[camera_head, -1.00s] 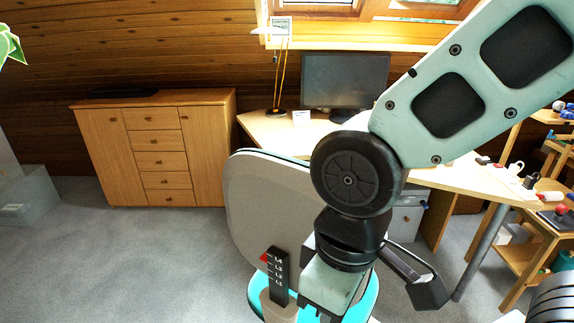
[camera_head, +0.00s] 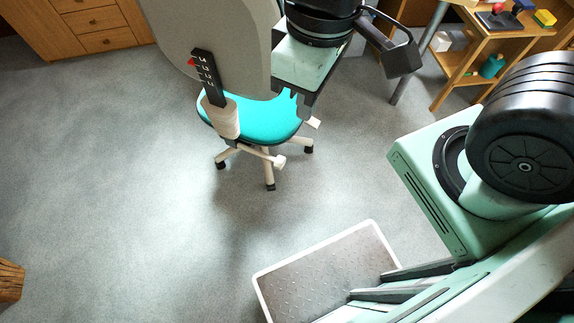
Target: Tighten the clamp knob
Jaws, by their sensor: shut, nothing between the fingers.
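No clamp or clamp knob can be made out in the head view. My gripper (camera_head: 304,106) hangs at the top middle, pointing down, in front of the office chair's turquoise seat (camera_head: 262,119) as seen from here. It is shut with nothing held. A piece of brown wood (camera_head: 10,281) shows at the lower left edge; most of it is cut off, so I cannot tell what it belongs to.
The chair's grey backrest (camera_head: 207,28) stands behind and left of my gripper. A wooden cabinet (camera_head: 85,20) is at the top left. A wooden shelf unit (camera_head: 465,65) holding small coloured objects is at the top right. Grey carpet (camera_head: 110,190) is free on the left.

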